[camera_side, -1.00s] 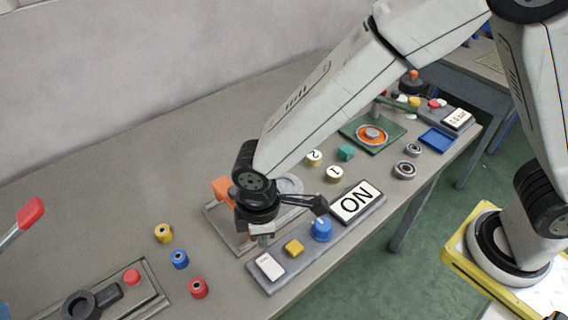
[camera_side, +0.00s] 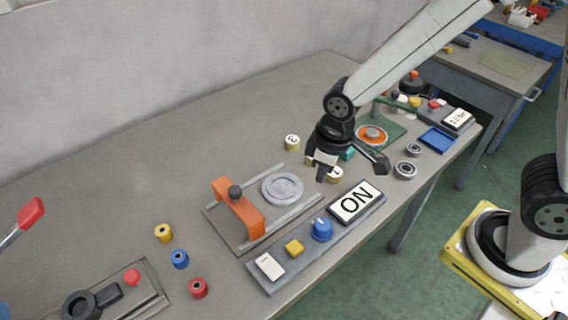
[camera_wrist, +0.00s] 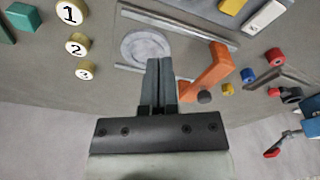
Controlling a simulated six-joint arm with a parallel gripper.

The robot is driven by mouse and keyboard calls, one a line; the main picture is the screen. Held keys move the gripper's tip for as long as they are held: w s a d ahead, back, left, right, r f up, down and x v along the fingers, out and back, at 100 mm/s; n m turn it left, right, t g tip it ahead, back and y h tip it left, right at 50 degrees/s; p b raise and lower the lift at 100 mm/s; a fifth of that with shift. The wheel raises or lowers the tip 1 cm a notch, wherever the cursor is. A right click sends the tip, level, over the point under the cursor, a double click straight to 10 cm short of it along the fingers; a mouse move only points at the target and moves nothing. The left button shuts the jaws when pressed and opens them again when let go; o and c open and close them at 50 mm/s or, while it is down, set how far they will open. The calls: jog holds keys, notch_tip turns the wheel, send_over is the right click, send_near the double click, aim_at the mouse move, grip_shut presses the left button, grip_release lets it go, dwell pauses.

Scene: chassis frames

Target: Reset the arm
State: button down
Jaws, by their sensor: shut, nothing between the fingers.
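My gripper (camera_side: 325,172) is shut and empty. In the side view it hangs above the table, near the numbered yellow cylinders and behind the ON sign, partly hiding some of them. In the wrist view the closed fingers of my gripper (camera_wrist: 158,85) point toward a round grey disc (camera_wrist: 146,46) between two rails. My arm reaches in from the upper right in the side view.
An orange bridge (camera_side: 238,208) with a dark knob spans the rails beside the grey disc (camera_side: 283,188). A panel with a blue knob (camera_side: 321,229) and an ON sign (camera_side: 356,201) lies in front. Yellow, blue and red (camera_side: 198,288) cylinders stand left.

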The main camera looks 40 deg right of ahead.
jog(key=s+d+r+m+t, duration=0.1)
jog(key=s+d+m, duration=0.3)
jog(key=d, duration=0.7)
jog(key=shift+s+d+r+m, duration=0.15)
jog(key=shift+s+r+m, duration=0.15)
jog(key=shift+m, duration=0.4)
